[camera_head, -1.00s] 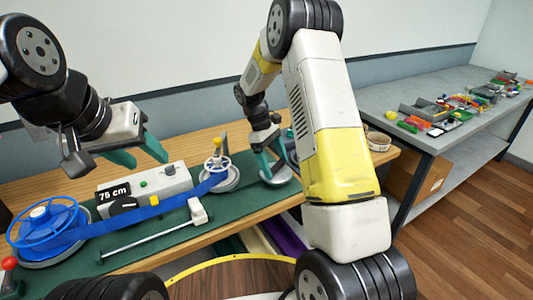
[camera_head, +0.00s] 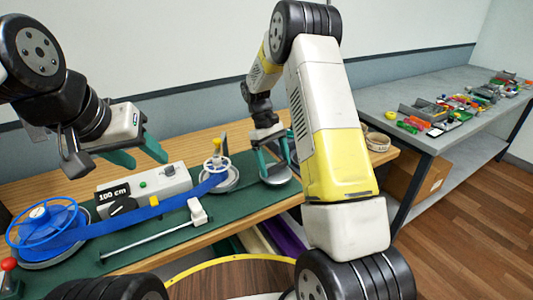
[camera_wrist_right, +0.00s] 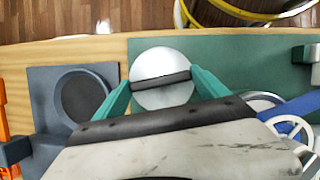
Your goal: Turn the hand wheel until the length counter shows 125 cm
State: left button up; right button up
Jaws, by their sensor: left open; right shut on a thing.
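The length counter (camera_head: 112,193) on the pale box reads 100 cm in the head view. A round pale disc with a dark bar across it, seemingly the hand wheel (camera_head: 279,180), sits at the right of the green mat. It also shows in the right wrist view (camera_wrist_right: 163,97). My right gripper (camera_head: 273,163) is over the disc; in the wrist view its teal fingers (camera_wrist_right: 161,84) are at the two ends of the bar. My left gripper (camera_head: 147,160) is open and empty, above and behind the counter box. A blue strap (camera_head: 150,212) runs from the blue reel (camera_head: 45,222) to a white spoked wheel (camera_head: 217,164).
A rod with a white block (camera_head: 197,210) lies in front of the strap. A red knob (camera_head: 8,264) stands at the front left. A dark round cup (camera_wrist_right: 80,97) is beside the disc in the wrist view. A grey table (camera_head: 420,90) with small parts stands at the right.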

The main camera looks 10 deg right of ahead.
jog(key=o, duration=1.3)
jog(key=shift+c, duration=0.2)
jog(key=shift+r, duration=0.1)
jog(key=v, duration=0.7)
jog(key=shift+r, duration=0.35)
jog(key=shift+w+a, duration=0.1)
